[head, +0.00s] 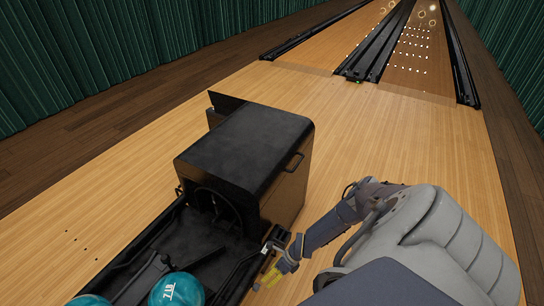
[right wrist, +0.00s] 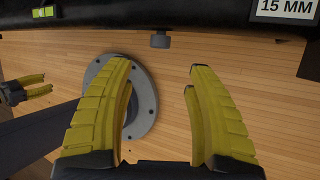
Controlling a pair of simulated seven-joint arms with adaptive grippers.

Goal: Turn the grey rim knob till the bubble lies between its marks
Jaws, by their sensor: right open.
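The grey rim knob (right wrist: 160,40) shows in the right wrist view, under the black rim (right wrist: 205,14) of the ball return. My right gripper (right wrist: 160,68) is open and empty, its yellow fingers spread below the knob and apart from it. The green bubble level (right wrist: 45,12) sits on the rim at the upper left; it is too small to tell where the bubble lies against its marks. In the head view my right gripper (head: 269,279) is beside the right side of the ball return (head: 245,150). Another yellow-fingered gripper, my left (right wrist: 28,92), shows at the left edge of the wrist view.
A "15 MM" label (right wrist: 285,8) is on the rim at the right. A round grey bolted plate (right wrist: 142,100) lies on the wood floor behind the left finger. Teal balls (head: 176,290) rest at the near end of the return. Open lane floor lies to the right.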

